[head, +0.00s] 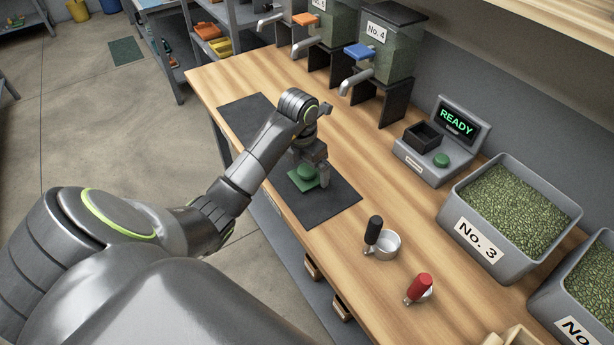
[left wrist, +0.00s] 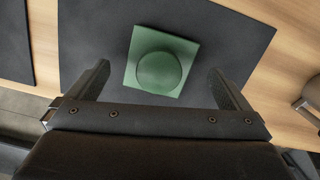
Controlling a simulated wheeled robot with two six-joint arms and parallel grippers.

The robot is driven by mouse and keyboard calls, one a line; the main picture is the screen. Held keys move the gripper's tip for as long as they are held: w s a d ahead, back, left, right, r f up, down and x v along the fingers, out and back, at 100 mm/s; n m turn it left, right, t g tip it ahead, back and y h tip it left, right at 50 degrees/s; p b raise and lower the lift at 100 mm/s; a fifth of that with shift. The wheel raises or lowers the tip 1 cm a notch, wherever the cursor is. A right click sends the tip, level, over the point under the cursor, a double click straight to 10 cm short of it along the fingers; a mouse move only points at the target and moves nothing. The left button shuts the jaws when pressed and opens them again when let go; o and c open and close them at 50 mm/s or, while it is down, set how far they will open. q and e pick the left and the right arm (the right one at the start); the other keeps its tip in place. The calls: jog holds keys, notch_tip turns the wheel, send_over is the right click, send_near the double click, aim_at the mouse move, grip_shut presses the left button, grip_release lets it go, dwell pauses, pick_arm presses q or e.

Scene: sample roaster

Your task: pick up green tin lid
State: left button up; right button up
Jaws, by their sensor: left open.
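The green tin lid (head: 304,177) is a square green plate with a round raised knob. It lies on a dark mat (head: 338,194) near the front edge of the wooden counter. My left gripper (head: 315,175) points down over the lid, its fingers partly hiding it in the head view. In the left wrist view the lid (left wrist: 161,61) lies just beyond and between the two spread fingers of my left gripper (left wrist: 158,85). The jaws are open and empty. I cannot see whether the fingers touch the lid. My right gripper is not in view.
Scoops with a black handle (head: 373,231) and a red handle (head: 418,288) stand to the right on the counter. A device reading READY (head: 450,140) and a bean bin marked No. 3 (head: 512,207) are behind them. Dispensers (head: 391,50) stand at the back.

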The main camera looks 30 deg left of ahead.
pick_arm(q)
jog(key=shift+w+f, duration=0.1)
jog(key=shift+f, duration=0.8)
jog(key=c, duration=1)
jog(key=shift+c, duration=0.2)
